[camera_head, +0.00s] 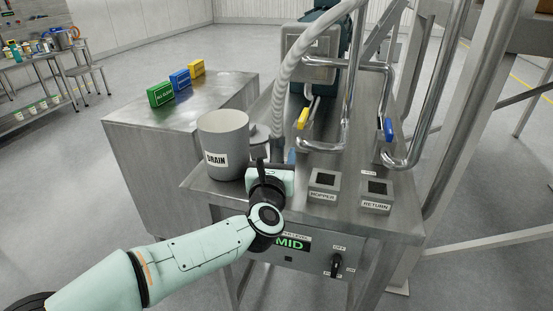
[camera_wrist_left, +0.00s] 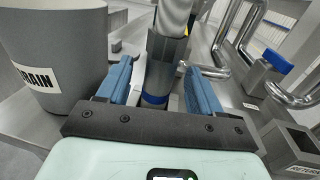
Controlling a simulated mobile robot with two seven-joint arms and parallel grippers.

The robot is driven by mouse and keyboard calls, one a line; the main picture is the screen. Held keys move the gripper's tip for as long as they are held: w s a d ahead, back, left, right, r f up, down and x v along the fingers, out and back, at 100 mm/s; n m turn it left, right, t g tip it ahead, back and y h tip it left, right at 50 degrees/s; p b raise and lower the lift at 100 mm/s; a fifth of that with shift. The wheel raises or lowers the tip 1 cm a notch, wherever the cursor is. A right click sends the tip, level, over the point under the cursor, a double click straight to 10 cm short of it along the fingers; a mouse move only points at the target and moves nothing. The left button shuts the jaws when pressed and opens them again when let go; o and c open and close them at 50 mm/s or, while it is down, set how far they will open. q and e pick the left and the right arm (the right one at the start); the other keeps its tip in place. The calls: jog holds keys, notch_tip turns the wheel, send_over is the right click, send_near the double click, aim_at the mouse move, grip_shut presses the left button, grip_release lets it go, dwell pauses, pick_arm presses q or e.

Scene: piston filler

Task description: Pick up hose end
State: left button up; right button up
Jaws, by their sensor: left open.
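A grey ribbed hose (camera_head: 287,80) arches down from the top of the head view to the metal bench. Its lower end, the hose end (camera_wrist_left: 157,75), is a grey cuff with a blue ring near the bottom in the left wrist view. My left gripper (camera_wrist_left: 159,88) is open, with its two blue fingers on either side of the hose end. A gap seems to show at the right finger; contact on the left cannot be told. In the head view the left gripper (camera_head: 276,160) is at the hose's foot, partly hiding it. My right gripper is not in view.
A grey DRAIN bucket (camera_head: 223,145) stands just left of the gripper. HOPPER (camera_head: 324,183) and RETURN (camera_head: 376,195) square sockets sit to the right. Bent steel pipes with yellow (camera_head: 303,118) and blue (camera_head: 389,129) handles rise behind. Coloured blocks (camera_head: 180,79) stand on the left cabinet.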

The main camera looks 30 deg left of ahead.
pick_arm(q)
jog(key=p+x, duration=0.1)
jog(key=x, duration=0.3)
jog(key=shift+w, duration=0.1)
grip_shut()
jog(key=shift+r, duration=0.1)
